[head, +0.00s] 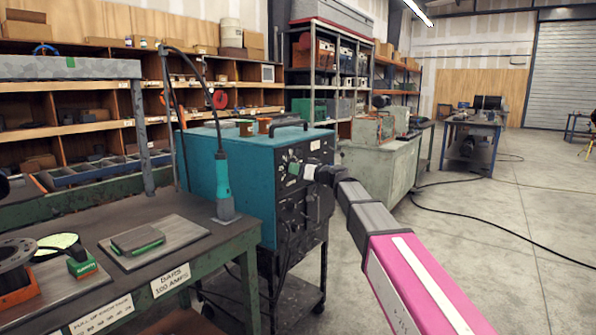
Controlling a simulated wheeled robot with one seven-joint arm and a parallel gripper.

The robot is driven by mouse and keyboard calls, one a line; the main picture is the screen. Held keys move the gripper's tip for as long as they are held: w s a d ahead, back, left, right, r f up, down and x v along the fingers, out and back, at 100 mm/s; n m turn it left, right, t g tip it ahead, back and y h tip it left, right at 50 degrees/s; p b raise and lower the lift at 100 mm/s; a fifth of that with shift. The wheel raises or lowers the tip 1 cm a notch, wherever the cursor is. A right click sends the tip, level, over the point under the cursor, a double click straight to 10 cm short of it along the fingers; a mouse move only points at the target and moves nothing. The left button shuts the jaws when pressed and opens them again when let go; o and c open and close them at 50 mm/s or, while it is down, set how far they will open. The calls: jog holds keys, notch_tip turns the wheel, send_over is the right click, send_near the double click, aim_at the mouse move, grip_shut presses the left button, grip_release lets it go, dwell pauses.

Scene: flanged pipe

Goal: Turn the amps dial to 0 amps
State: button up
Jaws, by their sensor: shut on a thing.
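The teal welding machine (250,150) stands on a dark cart right of the workbench, with its black control panel (290,215) facing right. My gripper (312,173) is at the upper part of this panel, shut on a small dial there. The dial is mostly hidden by the gripper, and its scale and setting cannot be read. A pale green and white patch (294,168) shows just left of the gripper. A label on the bench edge (170,280) reads "BARS 100 AMPS".
The workbench (130,275) at left holds a metal plate with a green-edged block (137,241) and a teal-handled tool (223,190) on a cable. A grey-green cabinet (383,175) stands behind the machine. The floor at right is open, with a black cable (480,220) across it.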

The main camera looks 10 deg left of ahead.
jog(key=shift+s+f, duration=0.1)
dwell(0.3)
jog(key=o, duration=0.9)
jog(key=shift+o, duration=0.2)
jog(key=v, duration=1)
jog(key=shift+d, duration=0.4)
jog(key=s+d+f+m+g+h, duration=0.1)
jog(key=s+d+f+m+h, duration=0.15)
jog(key=d+f, duration=0.45)
jog(key=s+d+f+m+g+h, duration=0.1)
jog(key=s+d+f+h, duration=0.15)
jog(key=f, duration=0.85)
jog(key=s+d+f+m+g+h, duration=0.1)
jog(key=s+d+f+m+h, duration=0.1)
jog(key=d+f+h, duration=0.5)
jog(key=s+d+f+m+g+h, duration=0.2)
jog(key=s+d+f, duration=0.5)
jog(key=d+f, duration=0.2)
jog(key=s+d+f+m+g+h, duration=0.2)
jog(key=s+d+f, duration=0.4)
jog(key=d+f, duration=0.3)
jog(key=shift+s+f+m+h, duration=0.3)
jog(key=shift+s+f+m, duration=0.05)
jog(key=shift+f+m, duration=0.2)
